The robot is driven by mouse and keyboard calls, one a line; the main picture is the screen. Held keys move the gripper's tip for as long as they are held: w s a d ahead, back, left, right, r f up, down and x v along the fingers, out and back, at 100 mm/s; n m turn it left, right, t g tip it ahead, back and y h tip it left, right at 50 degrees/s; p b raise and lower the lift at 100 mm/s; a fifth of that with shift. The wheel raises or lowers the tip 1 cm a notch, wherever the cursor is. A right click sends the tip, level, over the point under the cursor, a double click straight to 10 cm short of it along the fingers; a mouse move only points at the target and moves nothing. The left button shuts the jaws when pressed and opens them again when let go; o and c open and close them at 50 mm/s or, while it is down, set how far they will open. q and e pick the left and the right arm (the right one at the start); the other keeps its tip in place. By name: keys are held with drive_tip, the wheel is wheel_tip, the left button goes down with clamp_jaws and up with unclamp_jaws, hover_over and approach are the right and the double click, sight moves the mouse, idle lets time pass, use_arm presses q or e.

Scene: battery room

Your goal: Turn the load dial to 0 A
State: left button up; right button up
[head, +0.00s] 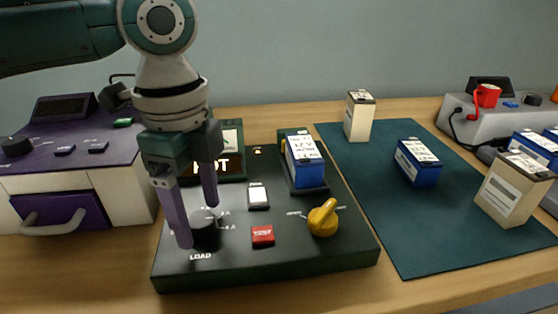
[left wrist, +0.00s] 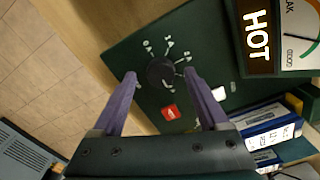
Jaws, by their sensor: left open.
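The black round load dial (head: 206,232) is at the front left of the dark green tester panel (head: 290,262), behind the LOAD label. Small white amp marks surround it; its pointer setting cannot be made out. My left gripper (head: 198,224) reaches down over the dial with its purple fingers open. In the left wrist view the dial (left wrist: 161,72) lies between the two fingertips (left wrist: 160,75), one on each side. I cannot tell whether the fingers touch it. My right gripper is not in view.
The panel also has a red TEST button (head: 263,236), a white switch (head: 258,196), a yellow knob (head: 323,218), a display reading HOT and a blue battery (head: 304,165). A purple-topped unit (head: 70,165) stands left. More batteries stand on the teal mat (head: 400,235) right.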

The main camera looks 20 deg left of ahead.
use_arm(q)
drive_tip(key=shift+f, duration=0.4)
clamp_jaws()
idle(0.4)
